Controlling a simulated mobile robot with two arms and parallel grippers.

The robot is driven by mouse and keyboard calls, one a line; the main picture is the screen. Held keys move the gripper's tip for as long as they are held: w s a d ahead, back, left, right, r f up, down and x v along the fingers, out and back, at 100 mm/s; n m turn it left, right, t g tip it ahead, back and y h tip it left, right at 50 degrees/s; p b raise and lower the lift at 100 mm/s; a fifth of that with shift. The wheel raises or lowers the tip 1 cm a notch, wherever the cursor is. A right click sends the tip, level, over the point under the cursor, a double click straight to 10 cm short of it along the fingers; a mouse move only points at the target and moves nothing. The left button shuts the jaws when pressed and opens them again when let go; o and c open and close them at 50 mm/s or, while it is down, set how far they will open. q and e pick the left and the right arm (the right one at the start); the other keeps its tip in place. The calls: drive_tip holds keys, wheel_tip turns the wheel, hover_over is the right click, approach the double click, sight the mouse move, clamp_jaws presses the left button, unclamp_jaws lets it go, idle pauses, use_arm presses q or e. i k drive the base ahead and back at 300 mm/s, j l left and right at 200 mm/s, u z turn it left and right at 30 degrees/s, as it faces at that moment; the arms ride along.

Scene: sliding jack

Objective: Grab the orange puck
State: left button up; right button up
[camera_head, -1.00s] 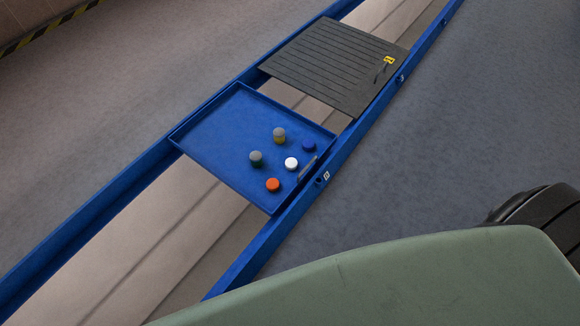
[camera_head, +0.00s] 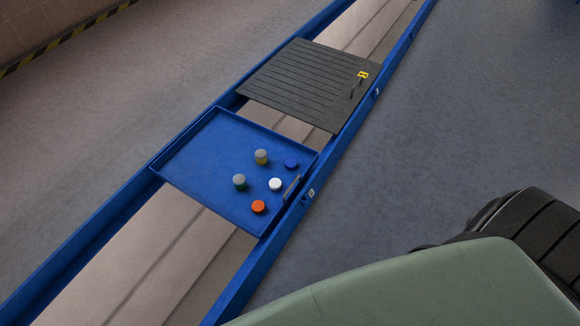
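The orange puck (camera_head: 258,207) lies on a blue tray (camera_head: 190,160), close to the tray's near right corner. Near it on the tray are a white puck (camera_head: 275,184), a dark blue puck (camera_head: 291,164), a green object with a grey top (camera_head: 240,182) and a yellow object with a grey top (camera_head: 261,157). The orange puck stands apart from them. Neither of my grippers is in view.
The tray sits between two long blue rails (camera_head: 262,262) running diagonally. A dark ribbed panel (camera_head: 310,82) with a yellow tag lies across the rails beyond the tray. Grey floor (camera_head: 450,130) to the right is clear. My green body part fills the lower right.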

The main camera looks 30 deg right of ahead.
sight(259, 208)
drive_tip(key=i+l+u, duration=0.1)
drive_tip(key=u, duration=0.3)
drive_tip(key=l+u, duration=0.3)
drive_tip(key=u, duration=0.15)
drive_tip(key=l+u, duration=0.25)
drive_tip(key=u, duration=0.15)
drive_tip(key=i, duration=0.05)
